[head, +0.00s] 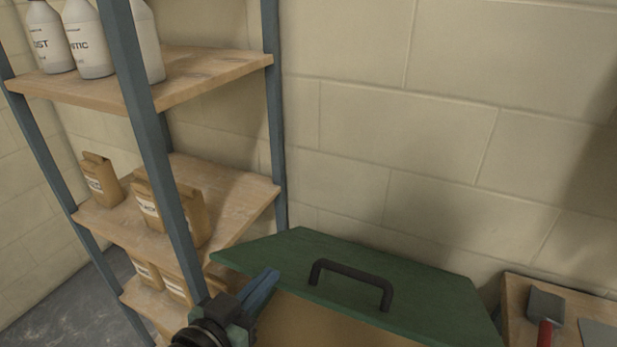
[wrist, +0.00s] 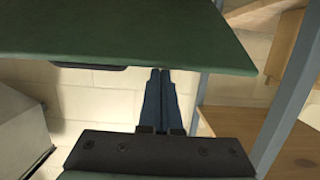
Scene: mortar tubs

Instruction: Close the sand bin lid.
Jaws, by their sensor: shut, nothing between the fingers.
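The sand bin's green lid (head: 400,275) is at the bottom middle of the head view, with a black bar handle (head: 352,282) on its outer face. The lid is tilted up, and a tan surface (head: 300,325) shows below its edge; I cannot tell whether this is sand or a bin wall. My gripper (head: 270,278) has blue fingers, shut and empty, near the lid's left part. In the wrist view the fingertips (wrist: 160,72) are close to the edge of the green lid (wrist: 130,35); I cannot tell whether they touch. Part of the handle (wrist: 85,66) shows past that edge.
A shelf rack (head: 183,220) with blue posts stands left, close to my gripper, holding white bottles (head: 88,40) and paper bags (head: 100,180). A block wall (head: 440,130) is behind the lid. At the right a wooden surface (head: 515,290) carries a red-handled tool (head: 545,310).

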